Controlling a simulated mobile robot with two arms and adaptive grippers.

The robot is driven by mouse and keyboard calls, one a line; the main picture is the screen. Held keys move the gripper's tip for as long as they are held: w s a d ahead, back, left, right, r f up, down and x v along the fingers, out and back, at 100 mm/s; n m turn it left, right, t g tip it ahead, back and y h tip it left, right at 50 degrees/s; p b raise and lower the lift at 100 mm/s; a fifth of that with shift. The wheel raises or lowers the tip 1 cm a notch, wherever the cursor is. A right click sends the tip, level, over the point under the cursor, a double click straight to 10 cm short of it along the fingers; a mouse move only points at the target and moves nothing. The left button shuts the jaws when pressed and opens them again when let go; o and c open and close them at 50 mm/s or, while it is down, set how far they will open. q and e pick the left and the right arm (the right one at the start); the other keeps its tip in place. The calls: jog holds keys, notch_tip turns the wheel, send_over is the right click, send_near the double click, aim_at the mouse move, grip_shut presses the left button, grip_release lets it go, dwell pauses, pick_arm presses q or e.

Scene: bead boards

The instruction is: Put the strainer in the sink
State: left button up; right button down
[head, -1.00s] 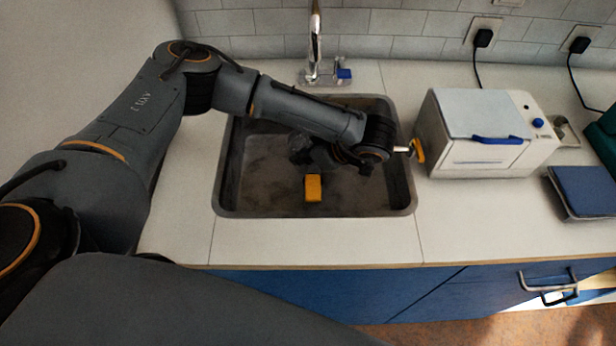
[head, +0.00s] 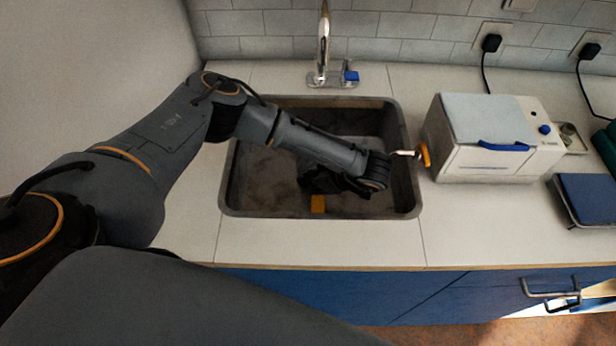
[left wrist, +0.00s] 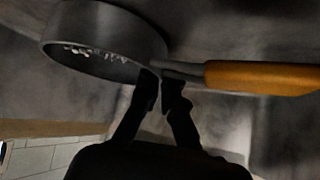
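The strainer (left wrist: 120,45) is a dark grey round pan with small bright specks inside and an orange handle (left wrist: 262,77). In the left wrist view its bowl is at upper left, with the handle pointing right. My left gripper (left wrist: 160,85) has its two fingers close together at the neck between bowl and handle, apparently holding it. In the head view my left gripper (head: 318,184) is low inside the grey sink (head: 229,185). Only the orange handle end (head: 318,203) shows below it; the arm hides the bowl. My right gripper is not in view.
A chrome faucet (head: 323,45) with a blue knob stands behind the sink. A white machine (head: 495,145) with a blue handle and an orange-tipped lever stands right of the sink, close to my left wrist. A blue flat object (head: 590,195) lies farther right. The front counter is clear.

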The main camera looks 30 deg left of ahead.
pick_arm(q)
jog(key=shift+o, duration=1.4)
jog(key=shift+r, duration=0.15)
jog(key=shift+d+r, duration=0.15)
jog(key=shift+d, duration=0.1)
jog(key=b+v, duration=0.1)
jog(key=v, duration=1)
jog(key=shift+r+b, duration=0.2)
jog(key=shift+b, duration=0.15)
jog(key=shift+d, duration=0.1)
